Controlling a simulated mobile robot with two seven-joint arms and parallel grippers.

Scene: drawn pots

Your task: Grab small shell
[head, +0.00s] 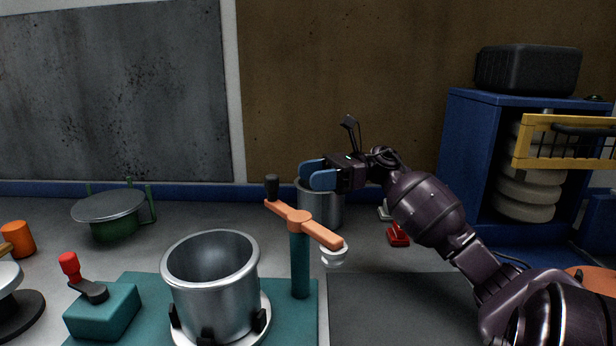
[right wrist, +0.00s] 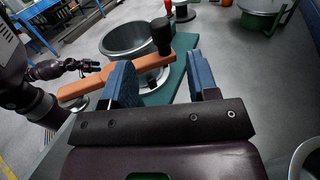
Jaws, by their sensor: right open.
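A small grey metal shell (head: 322,208), an open-topped cylinder, stands on the counter behind the orange crank in the head view. Its upper part is partly hidden by my right gripper (head: 313,173). That gripper is open and empty, with blue fingers pointing left at about the shell's rim height. In the right wrist view its fingers (right wrist: 161,78) are spread with nothing between them. A metal rim at the lower right, likely the same shell (right wrist: 307,160), lies outside the fingers. My left gripper (right wrist: 88,67) appears small in the right wrist view; its jaw state is unclear.
A larger metal pot (head: 212,285) sits in a clamp on a teal base. An orange crank arm (head: 305,224) on a teal post stands beside it, a white cup under its end. A green lidded pot (head: 112,212) is left. A blue cabinet (head: 462,150) stands right.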

